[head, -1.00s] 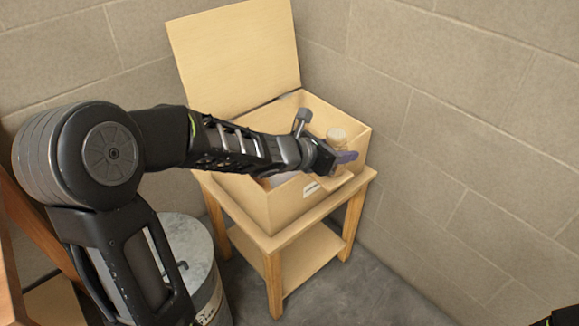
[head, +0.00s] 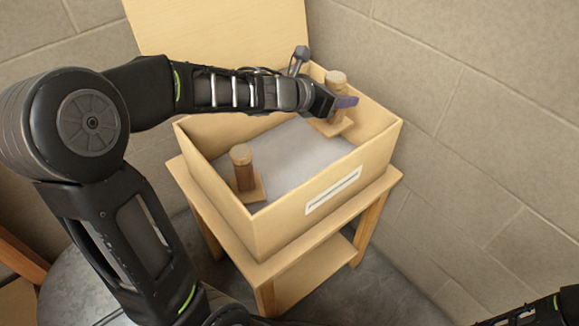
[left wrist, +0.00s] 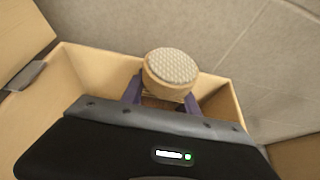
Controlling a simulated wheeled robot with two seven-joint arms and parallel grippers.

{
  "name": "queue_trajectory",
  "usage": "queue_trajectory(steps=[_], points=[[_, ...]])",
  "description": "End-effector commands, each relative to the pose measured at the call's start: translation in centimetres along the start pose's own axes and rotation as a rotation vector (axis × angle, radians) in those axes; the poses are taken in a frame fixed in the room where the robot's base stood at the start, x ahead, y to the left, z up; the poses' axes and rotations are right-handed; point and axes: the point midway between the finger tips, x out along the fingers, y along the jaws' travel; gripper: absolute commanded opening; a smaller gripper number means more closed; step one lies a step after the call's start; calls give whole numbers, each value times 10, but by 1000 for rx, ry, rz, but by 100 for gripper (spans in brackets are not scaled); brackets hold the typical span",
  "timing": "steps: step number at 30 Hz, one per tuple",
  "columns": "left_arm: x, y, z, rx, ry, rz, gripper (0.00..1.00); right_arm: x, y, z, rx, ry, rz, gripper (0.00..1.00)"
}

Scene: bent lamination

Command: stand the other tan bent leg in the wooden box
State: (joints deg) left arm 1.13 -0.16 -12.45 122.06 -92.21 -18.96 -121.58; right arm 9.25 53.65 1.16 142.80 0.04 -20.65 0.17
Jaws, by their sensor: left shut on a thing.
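The wooden box (head: 284,222) is open, with its lid raised at the back. One tan leg (head: 243,167) stands upright on its square foot on the grey box floor, near the front left. The other tan leg (head: 336,78) is upright inside the box near the back right corner. My left gripper (head: 341,103) is shut on this leg, its purple fingers around the post below the round top. Its square foot shows under the fingers; I cannot tell whether it touches the floor. The left wrist view shows the leg's textured round top (left wrist: 171,68) between the fingers. My right gripper is out of view.
The box rests on a small wooden stand (head: 190,187) close to the block walls (head: 480,110). A round grey metal container (head: 75,290) is at lower left. The box floor (head: 285,155) between the legs is clear.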

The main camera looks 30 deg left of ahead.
Motion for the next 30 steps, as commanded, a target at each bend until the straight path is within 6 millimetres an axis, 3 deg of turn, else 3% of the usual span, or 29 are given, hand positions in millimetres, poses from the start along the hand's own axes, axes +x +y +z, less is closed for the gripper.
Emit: queue_trajectory(steps=[8, 20, 30], points=[[1, 0, -1, 0, -1, -1, 0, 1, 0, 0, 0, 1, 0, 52], [27, 0, -56, 0, 0, -1, 0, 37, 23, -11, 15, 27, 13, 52], [27, 0, -56, 0, -1, -1, 0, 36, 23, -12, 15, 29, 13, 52]])
